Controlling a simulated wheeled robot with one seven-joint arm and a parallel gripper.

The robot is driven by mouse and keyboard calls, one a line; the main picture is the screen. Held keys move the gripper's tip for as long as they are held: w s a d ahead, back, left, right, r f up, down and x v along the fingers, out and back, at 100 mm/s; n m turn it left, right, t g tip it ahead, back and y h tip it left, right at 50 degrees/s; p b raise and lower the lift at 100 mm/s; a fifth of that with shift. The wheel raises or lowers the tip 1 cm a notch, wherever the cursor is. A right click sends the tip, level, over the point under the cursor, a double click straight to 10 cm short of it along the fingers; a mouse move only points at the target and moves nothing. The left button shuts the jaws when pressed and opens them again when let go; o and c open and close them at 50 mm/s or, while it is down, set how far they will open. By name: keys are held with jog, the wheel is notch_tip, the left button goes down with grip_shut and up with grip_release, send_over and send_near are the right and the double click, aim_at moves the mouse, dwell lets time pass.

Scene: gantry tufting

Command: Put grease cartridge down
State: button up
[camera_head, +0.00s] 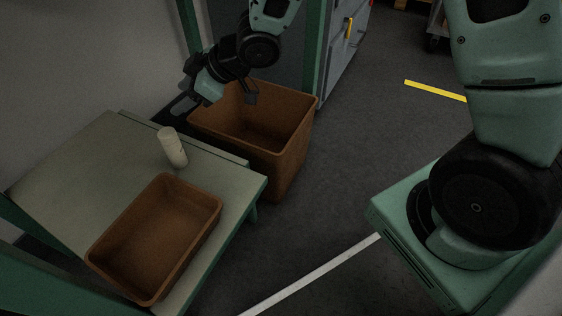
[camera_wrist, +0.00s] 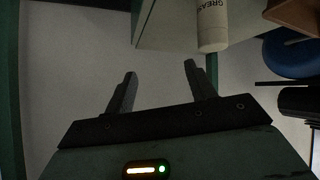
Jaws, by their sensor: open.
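The grease cartridge (camera_head: 172,147) is a cream-white cylinder that appears to stand upright on the grey-green table (camera_head: 90,165), just behind the small brown tray. In the wrist view the cartridge (camera_wrist: 212,25) shows at the top, right of the fingers, with dark "GREAS" lettering partly cut off by the frame. My gripper (camera_wrist: 160,72) is open, with nothing between its two dark fingers. It is apart from the cartridge. In the head view my gripper (camera_head: 184,105) is beyond the table's back edge, above and behind the cartridge.
The small brown tray (camera_head: 155,235) on the table is empty. A larger brown bin (camera_head: 287,165) stands behind the table, close to my arm. Green frame posts (camera_head: 312,60) and a grey cabinet (camera_head: 345,60) stand farther back. The table's left part is bare.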

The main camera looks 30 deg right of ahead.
jog(key=s+d+r+m+g+h, duration=0.2)
jog(key=s+d+g+h, duration=0.1)
jog(key=s, duration=1.2)
jog(key=s+d+r+m+g+h, duration=0.2)
jog(key=s+h, duration=0.3)
jog(key=s, duration=0.9)
jog(key=shift+s+d+m+g, duration=0.35)
jog(key=shift+d+m+g, duration=0.25)
jog(key=shift+d+m, duration=0.1)
jog(key=shift+r, duration=0.2)
notch_tip(320, 180, up, 53)
jog(key=p, duration=5.3)
